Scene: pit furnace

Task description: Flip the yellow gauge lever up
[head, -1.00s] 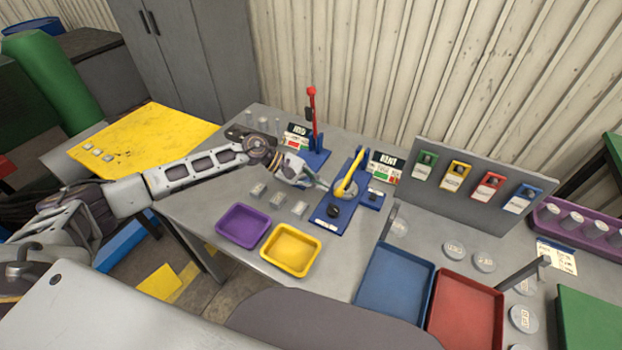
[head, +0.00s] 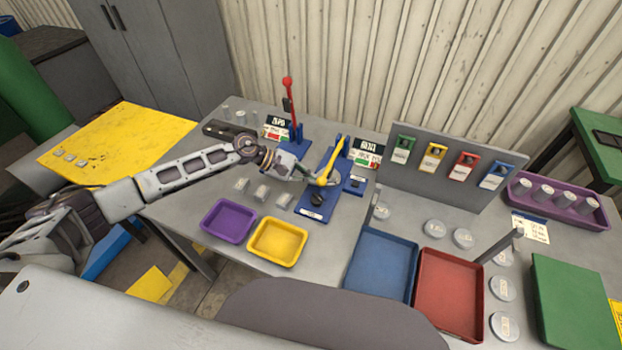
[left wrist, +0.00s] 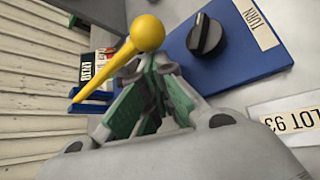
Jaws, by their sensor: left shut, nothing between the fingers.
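The yellow gauge lever (head: 331,165) stands on a blue base plate (head: 309,210) on the grey bench. Its ball end points low toward the front, and its rod slopes back to the blue bracket. In the left wrist view the yellow ball (left wrist: 147,33) is large and overlaps my fingertips; I cannot tell whether they touch. My left gripper (head: 312,178) is shut and empty, just left of the ball. Its green-padded fingers (left wrist: 148,78) also show in the left wrist view. My right gripper is not in view.
A black knob (head: 317,199) is on the same plate, close to the lever. A red lever (head: 289,105) stands behind my left gripper. Purple (head: 228,222) and yellow (head: 278,241) trays lie in front, with small metal blocks behind them. A grey panel (head: 450,190) stands right.

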